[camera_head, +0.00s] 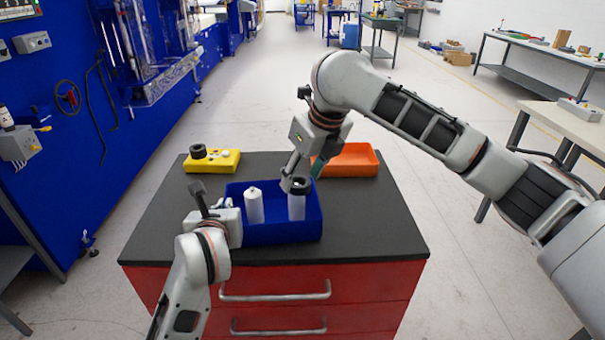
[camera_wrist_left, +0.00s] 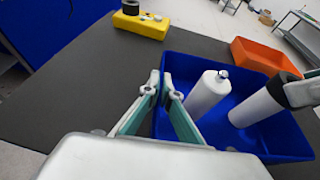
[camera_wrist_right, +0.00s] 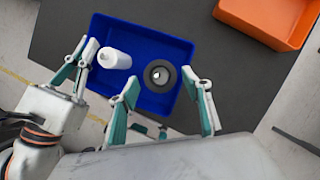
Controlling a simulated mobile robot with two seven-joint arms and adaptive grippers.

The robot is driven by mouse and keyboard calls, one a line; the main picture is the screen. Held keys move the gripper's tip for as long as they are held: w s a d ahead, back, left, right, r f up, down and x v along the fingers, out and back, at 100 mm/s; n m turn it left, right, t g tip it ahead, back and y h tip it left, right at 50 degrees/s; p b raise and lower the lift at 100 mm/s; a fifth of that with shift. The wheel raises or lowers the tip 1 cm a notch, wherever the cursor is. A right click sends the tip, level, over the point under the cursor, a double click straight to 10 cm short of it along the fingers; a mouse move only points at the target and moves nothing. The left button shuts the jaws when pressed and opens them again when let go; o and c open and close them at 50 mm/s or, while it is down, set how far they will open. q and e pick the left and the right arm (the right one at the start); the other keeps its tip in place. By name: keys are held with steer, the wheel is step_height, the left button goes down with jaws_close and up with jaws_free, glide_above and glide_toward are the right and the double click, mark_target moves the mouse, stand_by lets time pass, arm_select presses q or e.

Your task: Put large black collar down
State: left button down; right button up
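A black collar (camera_wrist_right: 160,76) sits around the upper end of a white cylinder (camera_head: 297,207) standing in the blue bin (camera_head: 281,237). A second black collar (camera_head: 198,151) rests on the yellow block (camera_head: 226,160); I cannot tell which collar is larger. Another white cylinder (camera_head: 254,206), with a narrow tip and no collar, stands in the bin. My right gripper (camera_wrist_right: 165,95) is open above the bin, its fingers spread near the collared cylinder, holding nothing. My left gripper (camera_wrist_left: 163,92) is slightly open and empty beside the bin's left side, near the bare cylinder.
An orange tray (camera_head: 352,160) lies behind the blue bin at the right. The dark tabletop (camera_head: 165,225) is clear at the left and right front, above a red drawer cabinet (camera_head: 340,290).

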steer(key=shift+r, duration=0.1)
steer(key=shift+r, duration=0.3)
steer(key=v, duration=1.2)
steer(key=shift+r, duration=0.3)
arm_select(q)
steer(key=c, duration=2.2)
jaws_free()
arm_select(e)
steer(key=shift+a, duration=0.1)
arm_select(q)
steer(key=shift+s, duration=0.15)
